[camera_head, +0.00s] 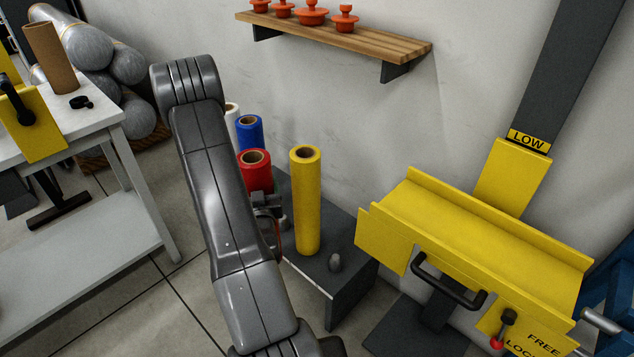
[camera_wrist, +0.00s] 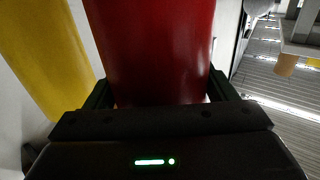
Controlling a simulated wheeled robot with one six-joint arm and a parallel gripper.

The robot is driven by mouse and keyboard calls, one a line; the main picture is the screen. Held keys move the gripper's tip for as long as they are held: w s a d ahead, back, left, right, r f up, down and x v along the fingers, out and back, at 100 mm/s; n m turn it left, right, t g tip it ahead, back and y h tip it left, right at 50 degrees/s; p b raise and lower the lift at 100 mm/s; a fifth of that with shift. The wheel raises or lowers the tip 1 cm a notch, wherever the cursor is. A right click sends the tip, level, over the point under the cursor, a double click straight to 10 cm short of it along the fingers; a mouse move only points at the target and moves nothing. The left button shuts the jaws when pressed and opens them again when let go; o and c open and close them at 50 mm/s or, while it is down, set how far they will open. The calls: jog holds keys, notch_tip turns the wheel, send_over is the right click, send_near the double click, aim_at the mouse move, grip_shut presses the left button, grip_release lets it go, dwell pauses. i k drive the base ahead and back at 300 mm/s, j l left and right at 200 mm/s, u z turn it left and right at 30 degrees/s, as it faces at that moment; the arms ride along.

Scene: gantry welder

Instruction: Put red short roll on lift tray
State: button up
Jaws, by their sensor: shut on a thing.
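The red short roll (camera_head: 255,172) stands upright on the dark low stand, partly hidden behind my arm in the head view. In the wrist view the red roll (camera_wrist: 152,50) fills the middle between my fingers. My gripper (camera_wrist: 160,100) is shut on it, with one finger on each side. In the head view my gripper is mostly hidden by my arm. The yellow lift tray (camera_head: 480,225) is a trough at the right, with a black handle in front and a "LOW" label on the post above. The tray looks empty.
A tall yellow roll (camera_head: 306,200) stands close to the right of the red roll. A blue roll (camera_head: 250,132) and a white roll (camera_head: 232,112) stand behind. The dark stand (camera_head: 345,270) has grey knobs. A white table (camera_head: 70,135) is at left; a wooden shelf (camera_head: 345,36) hangs above.

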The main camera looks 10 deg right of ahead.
aim_at(474, 239)
jog(key=k+j+z, duration=0.1)
jog(key=k, duration=0.35)
jog(key=k+j+z, duration=0.1)
jog(key=k, duration=0.3)
jog(key=j, duration=0.1)
